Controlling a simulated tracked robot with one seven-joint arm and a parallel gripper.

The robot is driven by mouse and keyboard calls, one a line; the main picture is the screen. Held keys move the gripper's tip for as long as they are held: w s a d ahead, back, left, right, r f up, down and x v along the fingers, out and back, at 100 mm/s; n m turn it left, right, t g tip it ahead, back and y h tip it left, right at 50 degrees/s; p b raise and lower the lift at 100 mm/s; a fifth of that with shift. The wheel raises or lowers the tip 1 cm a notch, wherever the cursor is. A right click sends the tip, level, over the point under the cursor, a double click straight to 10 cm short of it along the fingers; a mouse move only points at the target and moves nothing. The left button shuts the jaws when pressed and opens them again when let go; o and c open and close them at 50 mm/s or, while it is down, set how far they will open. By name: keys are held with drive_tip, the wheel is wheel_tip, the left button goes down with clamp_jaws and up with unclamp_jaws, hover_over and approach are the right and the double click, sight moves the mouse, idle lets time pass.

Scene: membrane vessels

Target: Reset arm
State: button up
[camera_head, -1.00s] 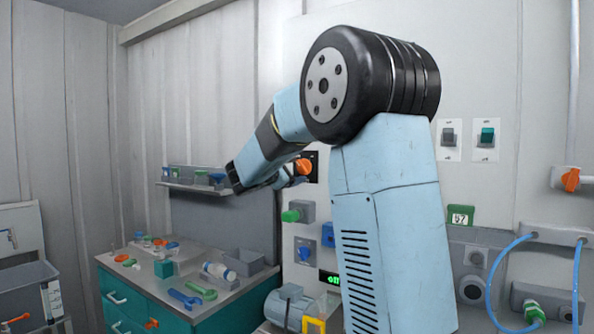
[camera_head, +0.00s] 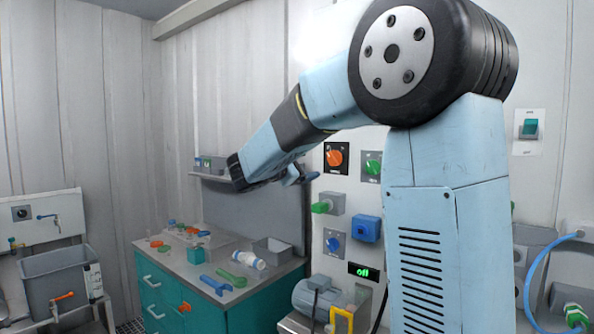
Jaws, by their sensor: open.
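My arm fills the right and middle, light blue with black joints. It bends down to the left, over the workbench's back edge. My gripper (camera_head: 304,174) shows as a small dark blue-grey shape just right of the lower arm, which hides part of it. It is open, and I see nothing held in it. It appears in front of the wall, left of and below the orange rotary knob (camera_head: 334,157). I cannot tell its exact distance from the wall.
A teal workbench (camera_head: 165,285) with wrenches (camera_head: 216,284) and small parts stands below. A grey sink (camera_head: 60,280) is at left. The wall carries a green knob (camera_head: 321,207), a blue box (camera_head: 367,228) and an "off" display (camera_head: 363,271). A grey motor (camera_head: 318,298) stands below.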

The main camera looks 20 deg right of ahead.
drive_tip(key=s+d+f+m+g+y, duration=0.25)
drive_tip(key=s+f+m, duration=0.2)
drive_tip(key=s, duration=0.55)
drive_tip(key=s+d+f+m+g+y, duration=0.25)
drive_tip(key=s+f+y, duration=0.2)
drive_tip(key=s, duration=0.55)
drive_tip(key=s+a+f+m+y, duration=0.4)
drive_tip(key=s+a, duration=0.1)
drive_tip(key=s, duration=0.2)
drive_tip(key=s+a+f+m+y, duration=0.3)
drive_tip(key=s+a+f+y, duration=0.1)
drive_tip(key=s, duration=0.4)
drive_tip(key=shift+a+f+m+t, duration=0.15)
drive_tip(key=shift+a+m+t, duration=0.15)
drive_tip(key=shift+a+m, duration=0.15)
